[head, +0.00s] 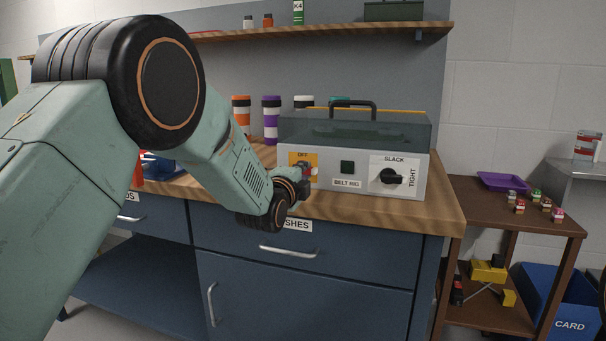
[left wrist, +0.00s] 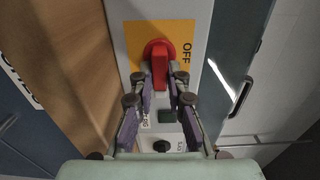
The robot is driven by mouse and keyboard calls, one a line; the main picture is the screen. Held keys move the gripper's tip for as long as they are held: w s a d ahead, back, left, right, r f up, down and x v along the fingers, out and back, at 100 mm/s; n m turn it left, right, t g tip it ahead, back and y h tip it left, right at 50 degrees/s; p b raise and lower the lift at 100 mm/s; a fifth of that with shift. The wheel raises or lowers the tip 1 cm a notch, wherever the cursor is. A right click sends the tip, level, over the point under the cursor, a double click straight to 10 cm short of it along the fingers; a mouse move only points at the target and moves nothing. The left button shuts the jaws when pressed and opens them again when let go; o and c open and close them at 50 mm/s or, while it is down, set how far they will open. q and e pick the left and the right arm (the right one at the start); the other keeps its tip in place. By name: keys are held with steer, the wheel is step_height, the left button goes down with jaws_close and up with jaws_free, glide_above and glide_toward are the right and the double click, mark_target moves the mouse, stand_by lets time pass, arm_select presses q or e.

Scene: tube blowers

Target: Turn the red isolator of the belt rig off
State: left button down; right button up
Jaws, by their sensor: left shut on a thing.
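The belt rig (head: 350,160) is a grey box with a clear lid and black handle on the wooden bench. Its red isolator (left wrist: 160,62) sits on a yellow-orange plate (left wrist: 135,35) with the word OFF along one side. In the left wrist view its handle runs up and down the picture, with OFF to its right. My left gripper (head: 304,174) is shut on the isolator, with one fingertip on each side of the handle in the left wrist view (left wrist: 161,88). In the head view the gripper mostly hides the isolator. My right gripper is not in view.
A dark green square button (head: 347,167) and a black SLACK/TIGHT knob (head: 391,177) sit right of the isolator. Striped tubes (head: 271,118) stand behind the rig on the left. A brown side table (head: 480,205) with a purple tray (head: 502,181) stands to the right.

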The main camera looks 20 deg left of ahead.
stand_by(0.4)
arm_select(q)
steer(key=n+p, duration=0.1)
steer(key=n, duration=0.1)
steer(key=n+p, duration=0.2)
steer(key=shift+r, duration=0.35)
steer(key=n+p, duration=0.1)
steer(key=n, duration=0.1)
steer(key=n+p, duration=0.1)
steer(key=n, duration=0.1)
steer(key=n+p, duration=0.1)
steer(key=n, duration=0.1)
steer(key=shift+a+r+n+p, duration=0.25)
steer(key=shift+n+p, duration=0.05)
steer(key=shift+p, duration=0.1)
steer(key=n+p, duration=0.1)
steer(key=n, duration=0.2)
steer(key=shift+a+r, duration=0.1)
steer(key=shift+a, duration=0.1)
steer(key=shift+a+n+p, duration=0.15)
steer(key=shift+n+p, duration=0.3)
steer(key=shift+n, duration=0.6)
steer(key=shift+a+n+p, duration=0.1)
steer(key=shift+n+p, duration=0.3)
steer(key=shift+n, duration=0.65)
steer(key=c, duration=1.3)
jaws_free()
